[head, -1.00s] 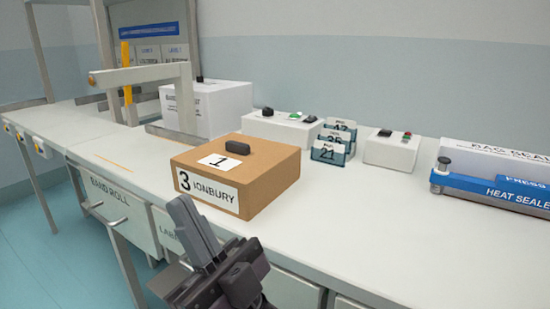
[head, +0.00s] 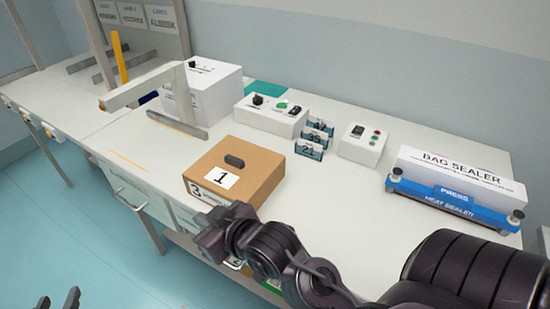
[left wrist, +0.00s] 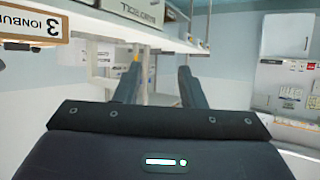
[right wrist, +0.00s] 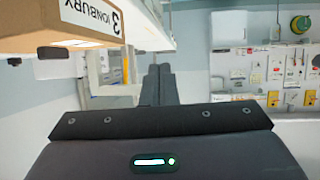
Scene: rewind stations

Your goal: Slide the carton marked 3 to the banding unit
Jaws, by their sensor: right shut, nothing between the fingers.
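The brown carton (head: 236,172) marked 3, with a dark handle and a card reading 1 on top, sits on the bench near its front edge. Its label also shows in the left wrist view (left wrist: 30,22) and the right wrist view (right wrist: 90,17). The white boxed unit (head: 205,95) with a grey arch (head: 150,85), apparently the banding unit, stands further back and left. My right gripper (right wrist: 158,85) is shut and empty, low at the carton's front side; contact cannot be told. My left gripper (head: 57,300) is open and empty, off the bench's front at lower left.
A control box (head: 270,115), numbered cards (head: 312,140), a smaller button box (head: 362,145) and the blue-and-white bag sealer (head: 455,185) stand along the back. Bench surface between carton and arch is clear. A drawer handle (head: 140,205) juts from the front.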

